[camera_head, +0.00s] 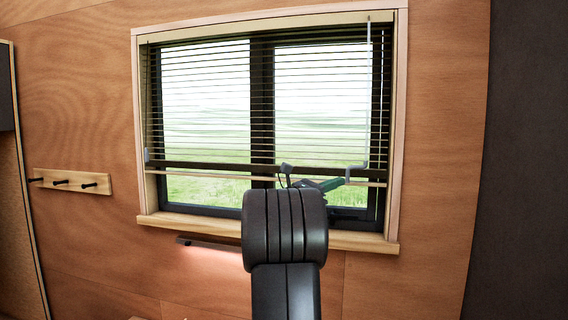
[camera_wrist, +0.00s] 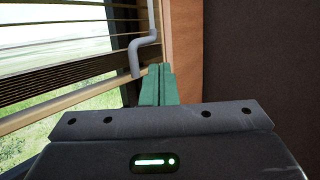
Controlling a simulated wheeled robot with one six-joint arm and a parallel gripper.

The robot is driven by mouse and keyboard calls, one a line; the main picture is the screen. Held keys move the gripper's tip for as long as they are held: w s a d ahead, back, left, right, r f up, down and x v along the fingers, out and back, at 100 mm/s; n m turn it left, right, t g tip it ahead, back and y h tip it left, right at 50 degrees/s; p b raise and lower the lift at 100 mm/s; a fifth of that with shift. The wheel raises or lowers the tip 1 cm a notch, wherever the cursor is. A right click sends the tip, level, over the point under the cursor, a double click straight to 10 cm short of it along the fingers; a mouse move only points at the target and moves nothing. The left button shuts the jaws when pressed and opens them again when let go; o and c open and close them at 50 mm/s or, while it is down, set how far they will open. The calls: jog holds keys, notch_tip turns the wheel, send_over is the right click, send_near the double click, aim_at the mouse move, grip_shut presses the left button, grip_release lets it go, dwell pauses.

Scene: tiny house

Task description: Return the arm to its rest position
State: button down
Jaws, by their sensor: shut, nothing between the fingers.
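My arm rises in front of the window in the head view, its dark joint hiding part of the sill. My gripper (camera_head: 330,184) shows small beyond that joint, at the lower right of the blind. In the wrist view my gripper (camera_wrist: 159,72) has its green fingers together with nothing between them. The grey crank handle (camera_wrist: 139,55) of the blind hangs just left of the fingertips in the wrist view. It also shows in the head view (camera_head: 352,172). I cannot tell whether the fingers touch it.
The window blind (camera_head: 205,100) is lowered over most of the window, with slats open. A wooden sill (camera_head: 370,242) juts out below. A peg rail (camera_head: 70,181) is on the left wall. A dark bar (camera_head: 210,243) is under the sill. A dark panel (camera_head: 525,160) stands at right.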

jog(key=w+d, duration=0.1)
jog(key=d, duration=0.1)
jog(key=w+d, duration=0.1)
jog(key=d, duration=0.1)
jog(key=w+d, duration=0.1)
jog(key=d, duration=0.1)
jog(key=shift+w+d+p, duration=0.1)
jog(key=shift+p, duration=0.25)
jog(key=r+v, duration=0.2)
jog(key=v, duration=0.7)
jog(key=w+d+p, duration=0.1)
jog(key=w+d, duration=0.3)
jog(key=d, duration=0.4)
jog(key=shift+s+d+r+b, duration=0.1)
jog(key=shift+s+d+b, duration=0.2)
jog(key=shift+s+b, duration=0.35)
jog(key=shift+s+d+f+b, duration=0.1)
jog(key=shift+s+d+b, duration=0.25)
jog(key=shift+s, duration=0.4)
jog(key=shift+s+d+r+b, duration=0.1)
jog(key=shift+s+d+b, duration=0.1)
jog(key=shift+s+b, duration=0.5)
